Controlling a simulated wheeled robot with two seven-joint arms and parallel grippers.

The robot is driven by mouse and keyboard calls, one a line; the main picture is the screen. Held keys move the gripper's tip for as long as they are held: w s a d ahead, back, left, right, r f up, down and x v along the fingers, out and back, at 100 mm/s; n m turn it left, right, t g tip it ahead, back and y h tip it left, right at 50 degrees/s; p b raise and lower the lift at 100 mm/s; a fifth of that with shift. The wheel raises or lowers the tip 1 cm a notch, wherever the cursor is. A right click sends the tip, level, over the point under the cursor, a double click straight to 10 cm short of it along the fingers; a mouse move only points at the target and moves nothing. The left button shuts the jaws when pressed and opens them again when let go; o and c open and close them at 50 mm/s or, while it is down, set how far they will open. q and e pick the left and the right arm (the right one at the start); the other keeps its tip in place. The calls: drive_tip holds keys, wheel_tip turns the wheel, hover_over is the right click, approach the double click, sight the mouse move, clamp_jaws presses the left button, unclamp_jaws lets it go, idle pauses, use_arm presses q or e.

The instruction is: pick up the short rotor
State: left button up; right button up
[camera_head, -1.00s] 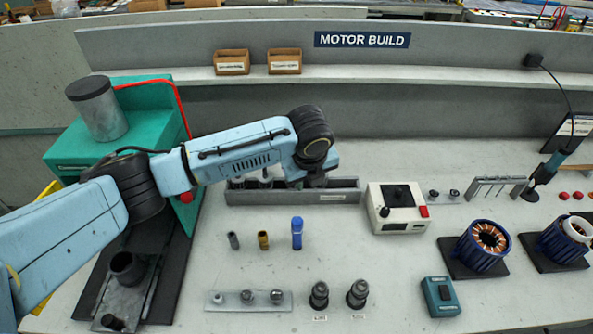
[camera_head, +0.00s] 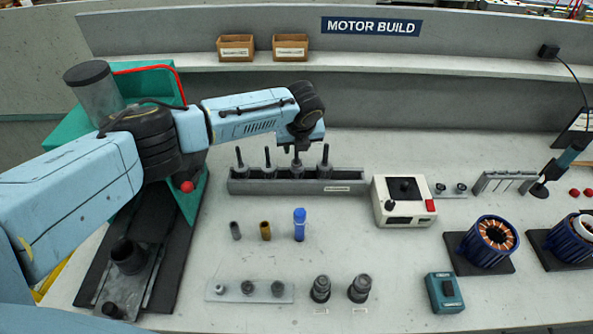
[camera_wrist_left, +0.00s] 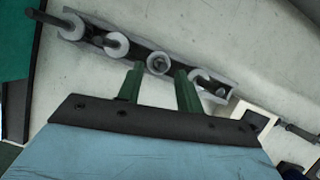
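A grey rack (camera_head: 345,188) holds several upright rotors, each with a pale body and a dark shaft. My left gripper (camera_head: 297,148) is over the third rotor from the left (camera_head: 297,171), partly hiding its shaft. In the left wrist view, the open green fingers (camera_wrist_left: 159,72) point at the rack, with this rotor (camera_wrist_left: 159,63) between or just beyond their tips. The other rotors stand at the far left (camera_head: 240,172), second (camera_head: 268,172) and far right (camera_head: 324,172). I cannot tell for sure which is the short one, or whether the fingers touch. My right gripper is out of view.
A white box with a red button (camera_head: 403,203) stands close to the rack's right end. In front are small cylinders, a blue bottle-like part (camera_head: 299,225) and a plate with fittings (camera_head: 250,291). A teal machine (camera_head: 190,200) is on the left.

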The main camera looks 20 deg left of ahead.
use_arm(q)
drive_tip(key=shift+b+x, duration=0.4)
drive_tip(key=shift+x, duration=1.95)
drive_tip(key=shift+d, duration=0.15)
clamp_jaws()
